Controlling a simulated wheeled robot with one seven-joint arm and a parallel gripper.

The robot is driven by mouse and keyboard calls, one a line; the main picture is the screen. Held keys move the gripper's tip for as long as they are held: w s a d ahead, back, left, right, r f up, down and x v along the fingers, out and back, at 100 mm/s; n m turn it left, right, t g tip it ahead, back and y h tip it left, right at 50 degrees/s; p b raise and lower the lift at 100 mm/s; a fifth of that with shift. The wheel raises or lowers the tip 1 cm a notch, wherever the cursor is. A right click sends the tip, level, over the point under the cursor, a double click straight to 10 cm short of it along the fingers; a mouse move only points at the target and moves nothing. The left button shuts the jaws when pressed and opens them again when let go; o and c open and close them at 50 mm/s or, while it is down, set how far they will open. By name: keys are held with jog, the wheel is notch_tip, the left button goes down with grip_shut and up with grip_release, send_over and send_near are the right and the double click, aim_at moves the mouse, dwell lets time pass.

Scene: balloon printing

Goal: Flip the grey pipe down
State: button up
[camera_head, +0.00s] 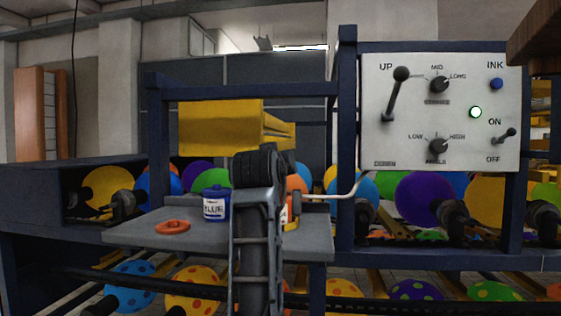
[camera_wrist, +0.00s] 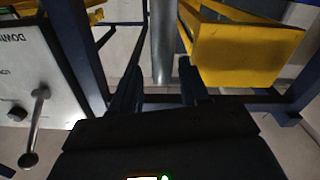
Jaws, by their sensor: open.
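A grey pipe (camera_wrist: 162,35) runs from the top of the wrist view down to between my fingertips. My gripper (camera_wrist: 159,66) is open, with one dark finger on each side of the pipe. I cannot tell whether either finger touches it. In the head view my own arm stands in front of the work area and hides my fingers and this pipe. A thin pale bent pipe (camera_head: 340,196) sticks out to the right of my arm there; I cannot tell whether it is the same pipe.
A white control panel (camera_head: 440,105) with levers and knobs stands at the right. A yellow trough (camera_head: 220,127) is behind my arm. A grey shelf (camera_head: 140,236) holds a blue jar (camera_head: 216,203) and an orange ring (camera_head: 173,227). Dark frame posts (camera_head: 347,150) stand close by.

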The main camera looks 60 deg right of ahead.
jog(key=v, duration=0.4)
jog(key=shift+s, duration=0.1)
jog(key=shift+a, duration=0.1)
dwell(0.5)
